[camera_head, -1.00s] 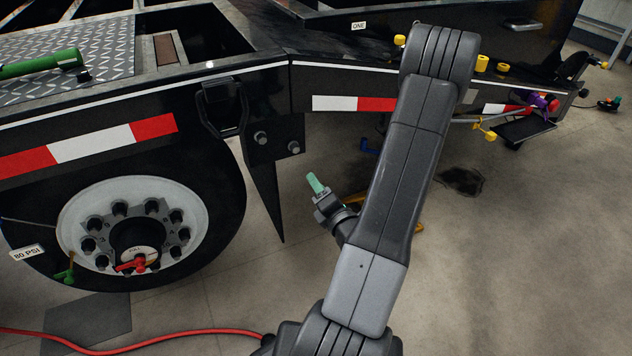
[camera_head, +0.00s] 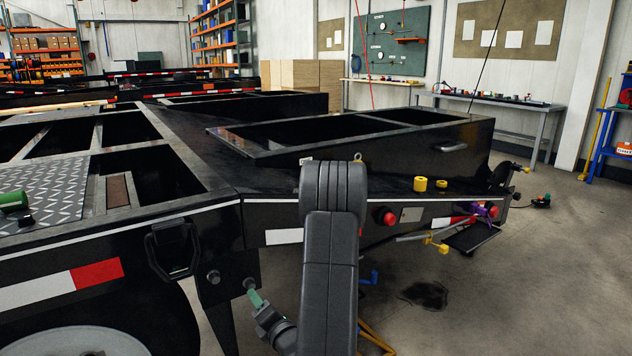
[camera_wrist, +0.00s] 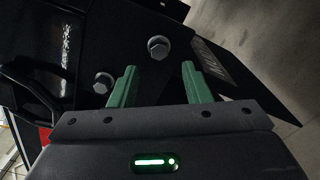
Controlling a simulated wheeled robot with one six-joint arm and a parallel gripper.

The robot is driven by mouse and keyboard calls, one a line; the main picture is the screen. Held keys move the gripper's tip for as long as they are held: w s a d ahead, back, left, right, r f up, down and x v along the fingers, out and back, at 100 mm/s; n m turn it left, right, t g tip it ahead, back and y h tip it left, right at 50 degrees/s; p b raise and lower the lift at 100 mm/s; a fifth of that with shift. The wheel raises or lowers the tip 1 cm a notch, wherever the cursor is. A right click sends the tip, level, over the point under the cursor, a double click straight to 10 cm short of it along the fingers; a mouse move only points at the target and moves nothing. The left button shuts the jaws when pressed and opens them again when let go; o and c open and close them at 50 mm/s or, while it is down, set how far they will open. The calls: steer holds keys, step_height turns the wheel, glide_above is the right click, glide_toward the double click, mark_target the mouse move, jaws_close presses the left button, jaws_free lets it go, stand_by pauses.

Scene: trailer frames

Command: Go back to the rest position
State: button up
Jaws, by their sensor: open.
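My gripper (camera_head: 254,299) shows low in the head view, left of my dark upright arm link, in front of the trailer's side. In the wrist view, its two green fingers (camera_wrist: 158,84) stand apart with nothing between them. Beyond them is the black trailer frame with two bolt heads, one (camera_wrist: 159,47) past the fingertips and one (camera_wrist: 103,83) to the left. I cannot tell the exact gap between fingers and frame. The black trailer (camera_head: 265,195) fills the left and middle of the head view. My arm hides part of its side.
Yellow caps (camera_head: 420,184) sit on the trailer deck. A red button (camera_head: 385,216) and a yellow-ended lever (camera_head: 437,245) are on its side, right of my arm. A dark stain (camera_head: 425,294) marks the open floor at right. A workbench (camera_head: 490,103) stands along the back wall.

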steer(key=x, duration=0.4)
steer(key=shift+w+a, duration=0.2)
steer(key=shift+w, duration=0.05)
steer(key=p+v, duration=0.1)
steer(key=v, duration=1.3)
steer(key=w+a+n+b, duration=0.3)
steer(key=w+n, duration=0.3)
steer(key=n, duration=0.3)
steer(key=w+a+n+b, duration=0.4)
steer(key=w+n+b, duration=0.2)
steer(key=n, duration=0.3)
stand_by(0.7)
steer(key=shift+n, duration=0.3)
